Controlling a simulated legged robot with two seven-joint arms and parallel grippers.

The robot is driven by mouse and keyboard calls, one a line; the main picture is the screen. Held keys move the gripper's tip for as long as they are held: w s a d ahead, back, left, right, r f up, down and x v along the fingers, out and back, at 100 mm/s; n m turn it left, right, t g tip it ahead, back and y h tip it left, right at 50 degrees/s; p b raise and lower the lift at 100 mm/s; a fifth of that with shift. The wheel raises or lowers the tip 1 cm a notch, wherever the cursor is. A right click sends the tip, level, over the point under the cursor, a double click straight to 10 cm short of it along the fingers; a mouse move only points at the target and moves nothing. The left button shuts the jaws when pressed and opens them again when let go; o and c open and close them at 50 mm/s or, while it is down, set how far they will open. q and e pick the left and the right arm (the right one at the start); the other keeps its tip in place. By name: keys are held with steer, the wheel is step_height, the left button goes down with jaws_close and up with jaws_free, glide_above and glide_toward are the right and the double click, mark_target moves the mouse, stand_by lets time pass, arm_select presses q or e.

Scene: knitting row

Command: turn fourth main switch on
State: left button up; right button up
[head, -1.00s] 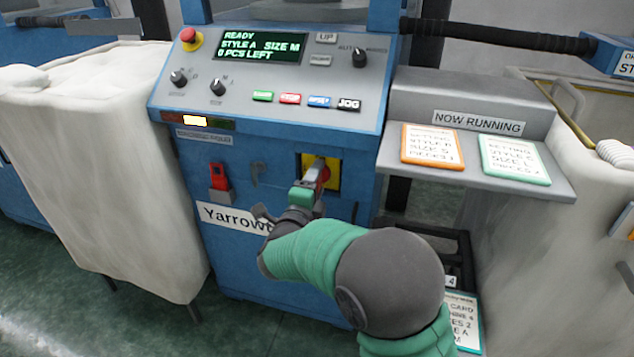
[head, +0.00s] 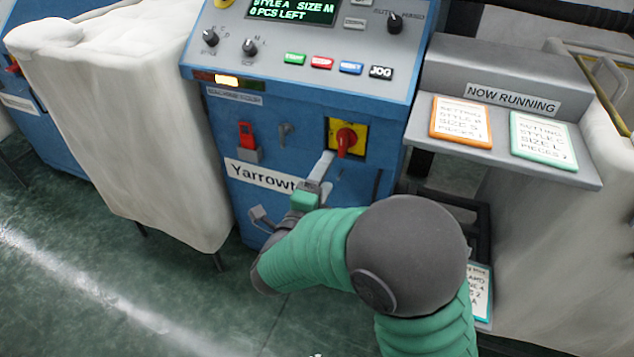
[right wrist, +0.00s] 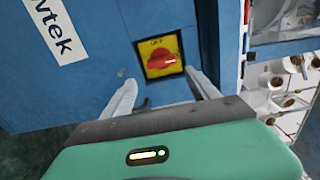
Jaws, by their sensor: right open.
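The main switch (head: 346,139) is a red rotary knob on a yellow plate, low on the front of the blue machine (head: 300,180). In the right wrist view the red knob (right wrist: 161,61) lies sideways across that picture, beyond my fingertips. My right gripper (head: 318,172) is open and empty, just below and left of the switch in the head view. In the right wrist view the open fingers of my right gripper (right wrist: 160,85) stand either side below the plate, apart from the knob. The display (head: 292,8) reads style A, size M, 0 pcs left.
A grey shelf (head: 560,172) with an orange card (head: 461,121) and a green card (head: 543,141) juts out right of the switch. A white fabric-covered bin (head: 150,150) stands further left.

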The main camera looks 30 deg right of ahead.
steer(key=v, duration=0.5)
steer(key=shift+a+f+p, duration=0.1)
steer(key=shift+p, duration=0.25)
